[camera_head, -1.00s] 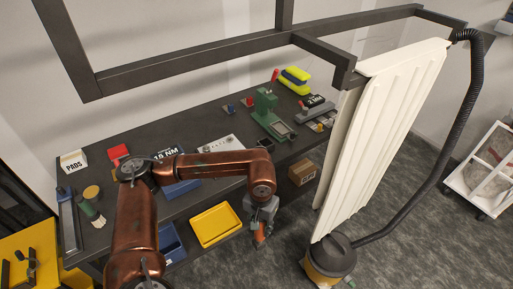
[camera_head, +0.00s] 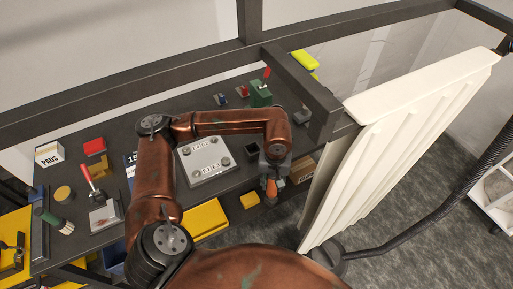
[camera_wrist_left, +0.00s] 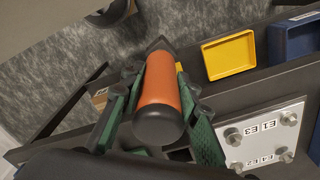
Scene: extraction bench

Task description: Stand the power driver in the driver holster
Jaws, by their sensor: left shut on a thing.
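The power driver (camera_wrist_left: 160,85) shows in the left wrist view as an orange cylinder with a rounded black end towards the camera. My left gripper (camera_wrist_left: 158,78) is shut on it, with a green-padded finger along each side. In the head view my left gripper (camera_head: 272,172) hangs at the bench's front edge, and the orange driver (camera_head: 271,188) points down from it. I cannot clearly pick out the driver holster; a small dark square opening (camera_head: 252,150) lies beside the labelled plate. My right gripper is not in view.
The light plate (camera_head: 205,160) with knobs lies on the dark bench (camera_head: 120,140), left of the gripper. Yellow bins (camera_head: 205,220) sit below the front edge. A cream panel (camera_head: 400,130) stands close on the right. A dark frame beam (camera_head: 300,90) crosses above the bench.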

